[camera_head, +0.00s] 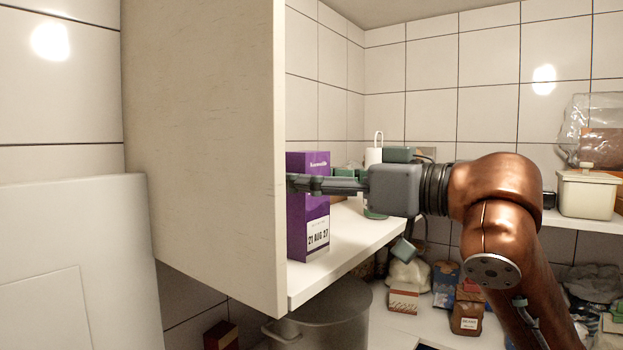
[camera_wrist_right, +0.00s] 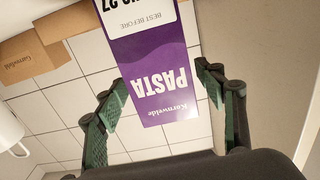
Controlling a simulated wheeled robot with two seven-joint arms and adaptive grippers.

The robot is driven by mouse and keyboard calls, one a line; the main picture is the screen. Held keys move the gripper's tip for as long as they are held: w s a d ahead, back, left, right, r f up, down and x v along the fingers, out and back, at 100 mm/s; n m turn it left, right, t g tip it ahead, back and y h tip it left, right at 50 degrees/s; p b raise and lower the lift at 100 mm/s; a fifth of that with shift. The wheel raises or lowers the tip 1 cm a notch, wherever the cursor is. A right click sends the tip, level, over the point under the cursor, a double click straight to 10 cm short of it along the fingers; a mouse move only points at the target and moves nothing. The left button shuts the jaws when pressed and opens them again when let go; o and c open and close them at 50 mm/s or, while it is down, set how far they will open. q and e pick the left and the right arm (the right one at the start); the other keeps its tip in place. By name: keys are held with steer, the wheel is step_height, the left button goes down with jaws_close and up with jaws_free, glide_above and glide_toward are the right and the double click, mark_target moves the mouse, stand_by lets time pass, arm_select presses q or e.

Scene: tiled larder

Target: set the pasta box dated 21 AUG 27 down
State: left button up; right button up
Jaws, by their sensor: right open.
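The purple pasta box (camera_head: 308,222), with a white label reading 21 AUG 27, stands upright on the white shelf (camera_head: 352,240), close to the pale cabinet side panel. My right gripper (camera_head: 303,184) reaches in from the right at the box's upper part. In the right wrist view the box (camera_wrist_right: 155,60) shows upside down, with PASTA and BEST BEFORE on it, between the two open fingers of the right gripper (camera_wrist_right: 162,82). My left gripper is not in view.
The side panel (camera_head: 205,130) blocks the left of the box. A white paper-roll-like item (camera_head: 373,157) and green items stand behind my gripper. A large metal pot (camera_head: 325,318) is below the shelf. Brown cartons (camera_wrist_right: 28,56) show in the wrist view. The shelf's front part is clear.

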steer(key=b+v, duration=0.4)
steer(key=v, duration=0.8)
steer(key=shift+r, duration=0.2)
